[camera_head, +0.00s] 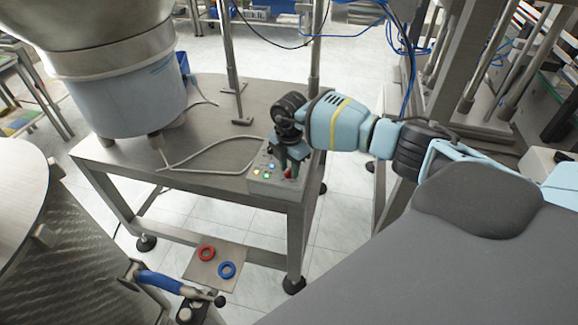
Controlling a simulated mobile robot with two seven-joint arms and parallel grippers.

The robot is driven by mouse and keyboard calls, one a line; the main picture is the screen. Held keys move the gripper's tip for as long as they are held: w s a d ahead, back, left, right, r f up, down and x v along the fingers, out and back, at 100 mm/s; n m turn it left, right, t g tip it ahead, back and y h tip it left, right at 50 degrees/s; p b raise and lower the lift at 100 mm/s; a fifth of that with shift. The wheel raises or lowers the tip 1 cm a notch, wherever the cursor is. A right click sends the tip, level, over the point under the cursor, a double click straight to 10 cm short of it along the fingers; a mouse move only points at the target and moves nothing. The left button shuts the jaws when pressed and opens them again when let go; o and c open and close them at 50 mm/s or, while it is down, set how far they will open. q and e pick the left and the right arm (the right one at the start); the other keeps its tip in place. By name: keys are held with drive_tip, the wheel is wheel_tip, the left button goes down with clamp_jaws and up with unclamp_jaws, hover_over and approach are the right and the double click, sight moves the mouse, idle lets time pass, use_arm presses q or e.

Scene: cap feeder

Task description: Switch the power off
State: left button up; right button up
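A small grey control box (266,184) sits at the front right corner of the metal table. It has several lit buttons (264,172) in yellow, green and blue, and a red knob or switch (290,172) at its right side. My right gripper (284,166) points down over the right part of the box, at the red part, and partly hides it. I cannot tell whether the fingers touch it or how far apart they are. My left gripper is not in view.
The metal table (215,140) carries a large steel bowl feeder (130,95) at the left and a cable (215,155) running to the box. Metal posts (314,50) rise behind my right arm. A plate with a red ring (206,252) and a blue ring (227,269) is below in front.

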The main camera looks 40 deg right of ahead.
clamp_jaws()
drive_tip(key=shift+n, duration=0.4)
drive_tip(key=shift+r+n, duration=0.1)
drive_tip(key=shift+n, duration=0.9)
drive_tip(key=n, duration=0.3)
drive_tip(key=shift+n, duration=0.3)
drive_tip(key=n, duration=0.5)
drive_tip(key=shift+n, duration=0.3)
unclamp_jaws()
